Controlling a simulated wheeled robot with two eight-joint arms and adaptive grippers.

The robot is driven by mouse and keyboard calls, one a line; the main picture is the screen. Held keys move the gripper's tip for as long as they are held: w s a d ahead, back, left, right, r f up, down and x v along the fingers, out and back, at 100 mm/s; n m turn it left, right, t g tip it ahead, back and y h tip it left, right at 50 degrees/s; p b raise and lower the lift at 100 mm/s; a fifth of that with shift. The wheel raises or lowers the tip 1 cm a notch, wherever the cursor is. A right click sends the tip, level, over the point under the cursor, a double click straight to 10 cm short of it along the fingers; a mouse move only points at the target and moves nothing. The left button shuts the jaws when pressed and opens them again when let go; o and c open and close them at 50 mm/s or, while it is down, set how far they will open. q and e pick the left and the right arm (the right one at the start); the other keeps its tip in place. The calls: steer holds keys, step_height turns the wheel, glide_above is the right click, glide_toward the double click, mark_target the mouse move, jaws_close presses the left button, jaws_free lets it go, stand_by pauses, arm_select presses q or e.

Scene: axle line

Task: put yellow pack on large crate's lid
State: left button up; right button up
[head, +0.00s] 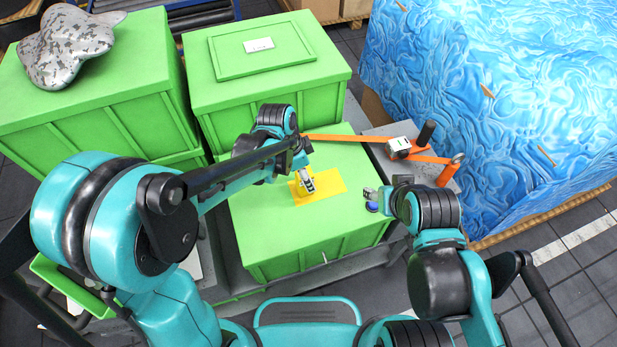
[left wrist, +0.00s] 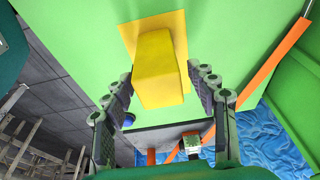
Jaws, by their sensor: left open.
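The yellow pack (left wrist: 160,68) is a block on a flat yellow patch (left wrist: 128,38) on a green crate lid (left wrist: 80,30). In the head view the patch (head: 329,182) lies on the middle front crate's lid (head: 262,215), and my left gripper (head: 306,181) hides much of the pack. My left gripper is open, with one finger on each side of the pack in the left wrist view; I cannot tell whether they touch it. My right gripper (head: 374,196) is at the lid's right edge beside a small blue round thing (head: 372,207); its jaws are unclear.
Two more green crates stand behind, one with a labelled panel (head: 258,45), one bearing a grey camouflage-patterned lump (head: 66,45). A blue wrapped load (head: 500,110) fills the right.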

arm_select(q)
steer(key=p+v, duration=0.2)
steer(key=v, duration=0.5)
steer(key=shift+a+r, duration=0.1)
steer(key=shift+r, duration=0.15)
steer(key=shift+s+a+r, duration=0.1)
steer(key=shift+a+r, duration=0.1)
steer(key=shift+r, duration=0.1)
steer(key=s+a+r+n+t+y, duration=0.1)
steer(key=s+a+r+n+t, duration=0.1)
steer(key=s+a+n, duration=0.3)
steer(key=s+a+r+n+t+y, duration=0.1)
steer(key=s+a+r+n+t, duration=0.2)
steer(key=s+a+n, duration=0.3)
steer(key=shift+a+r+n+t+y, duration=0.25)
steer(key=shift+a+n+t, duration=0.45)
steer(key=shift+a+n, duration=1.35)
steer(key=shift+s+a+m, duration=0.1)
steer(key=shift+a+m, duration=0.25)
